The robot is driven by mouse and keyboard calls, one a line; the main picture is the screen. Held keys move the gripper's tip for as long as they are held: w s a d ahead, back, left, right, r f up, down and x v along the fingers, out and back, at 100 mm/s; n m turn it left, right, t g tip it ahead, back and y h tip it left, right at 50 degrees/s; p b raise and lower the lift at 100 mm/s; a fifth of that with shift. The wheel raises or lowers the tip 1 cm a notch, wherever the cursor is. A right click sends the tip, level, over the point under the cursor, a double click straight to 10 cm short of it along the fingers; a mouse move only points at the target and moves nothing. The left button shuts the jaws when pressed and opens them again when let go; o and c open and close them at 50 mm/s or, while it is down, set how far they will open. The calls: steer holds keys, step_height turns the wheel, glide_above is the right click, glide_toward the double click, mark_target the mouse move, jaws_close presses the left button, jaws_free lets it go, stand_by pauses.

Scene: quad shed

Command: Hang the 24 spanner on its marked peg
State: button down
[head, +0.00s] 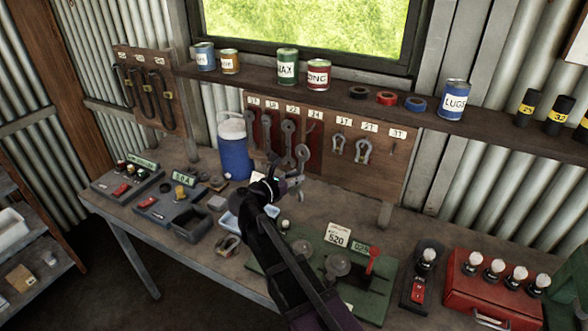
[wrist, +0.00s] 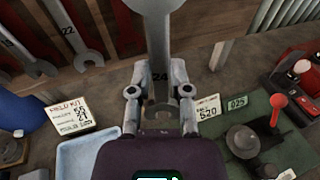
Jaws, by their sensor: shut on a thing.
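In the head view my gripper (head: 278,186) is over the bench, in front of and below the tool board (head: 350,178). A grey end near the red patch looks like the held spanner. The label 24 (head: 315,115) is on the board above a bare red outline (head: 316,146); its peg is too small to make out. The 22 spanner (head: 287,138) hangs just left of it and shows in the wrist view (wrist: 80,38).
Shackles (head: 362,150) hang right of the red outline. A blue-and-white jug (head: 233,148) stands left of the spanners. A shelf (head: 340,92) with cans runs above. A green fixture (head: 345,270) and a pale blue tray (wrist: 88,155) are on the bench below.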

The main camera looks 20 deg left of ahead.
steer(key=r, duration=0.1)
steer(key=a+t, duration=0.1)
steer(key=r, duration=0.1)
steer(key=shift+w+a+r+n+t, duration=0.3)
steer(key=shift+a+t, duration=0.05)
steer(key=shift+t, duration=0.05)
steer(key=shift+w, duration=0.35)
steer(key=shift+w+d+f+b, duration=0.15)
steer(key=shift+w+f+b, duration=0.2)
steer(key=shift+w, duration=1.25)
steer(key=shift+w+d+f+b, duration=0.1)
steer(key=shift+w+f+b, duration=0.2)
steer(key=shift+w, duration=1.25)
steer(key=shift+w+d+f+b, duration=0.15)
steer(key=shift+w+f+b, duration=0.2)
steer(key=shift+w, duration=1.25)
steer(key=shift+c, duration=2.4)
jaws_free()
